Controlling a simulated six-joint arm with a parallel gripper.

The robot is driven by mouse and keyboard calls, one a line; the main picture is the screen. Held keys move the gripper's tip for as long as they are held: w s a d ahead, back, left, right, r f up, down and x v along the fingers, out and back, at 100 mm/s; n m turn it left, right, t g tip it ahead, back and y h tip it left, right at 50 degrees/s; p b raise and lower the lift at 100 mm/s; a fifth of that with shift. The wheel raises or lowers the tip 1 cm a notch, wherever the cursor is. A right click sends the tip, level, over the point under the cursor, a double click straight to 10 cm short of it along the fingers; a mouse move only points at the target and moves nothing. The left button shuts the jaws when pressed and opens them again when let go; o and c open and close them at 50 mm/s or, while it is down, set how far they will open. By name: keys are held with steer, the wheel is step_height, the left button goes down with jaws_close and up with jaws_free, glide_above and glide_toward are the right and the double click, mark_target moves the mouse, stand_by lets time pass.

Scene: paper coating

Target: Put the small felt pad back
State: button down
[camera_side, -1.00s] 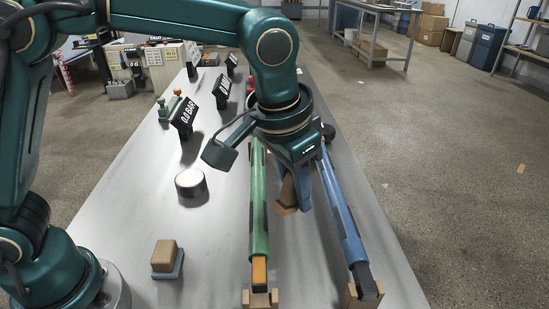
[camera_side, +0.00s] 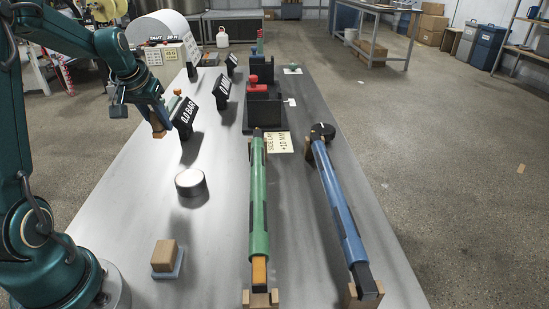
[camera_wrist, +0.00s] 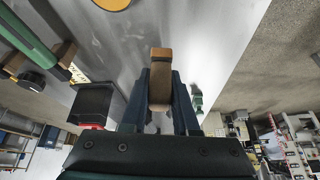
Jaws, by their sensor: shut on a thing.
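My gripper (camera_side: 157,118) is at the far left of the bench, in the air beside the front black display. It is shut on a tan wooden block, which I take for the small felt pad (camera_side: 158,131). In the wrist view the block (camera_wrist: 161,68) stands out between the two dark fingers (camera_wrist: 160,98). Its felt face is not clear in either view. A second tan block (camera_side: 164,252) on a blue-grey base (camera_side: 171,272) sits on the bench at the front left, apart from my gripper.
A green roller (camera_side: 258,200) and a blue roller (camera_side: 338,205) lie on wooden rests. A black display (camera_side: 184,117) reading 0.0 BAR stands right of my gripper. A round tin (camera_side: 191,183) stands mid-bench. Black holders (camera_side: 262,108) stand behind. The left front bench is mostly clear.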

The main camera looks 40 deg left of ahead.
steer(key=s+a+n, duration=0.2)
steer(key=s+a, duration=0.1)
steer(key=a, duration=0.1)
steer(key=shift+y, duration=0.5)
steer(key=w+d+f, duration=0.2)
steer(key=w, duration=0.1)
steer(key=w+d+f, duration=0.2)
steer(key=w, duration=0.1)
steer(key=w+d+f, duration=0.2)
steer(key=w+f, duration=0.1)
steer(key=shift+w+d, duration=0.1)
steer(key=shift+w, duration=0.2)
steer(key=shift+f, duration=1.95)
steer(key=shift+f, duration=0.15)
steer(key=c, duration=0.7)
jaws_free()
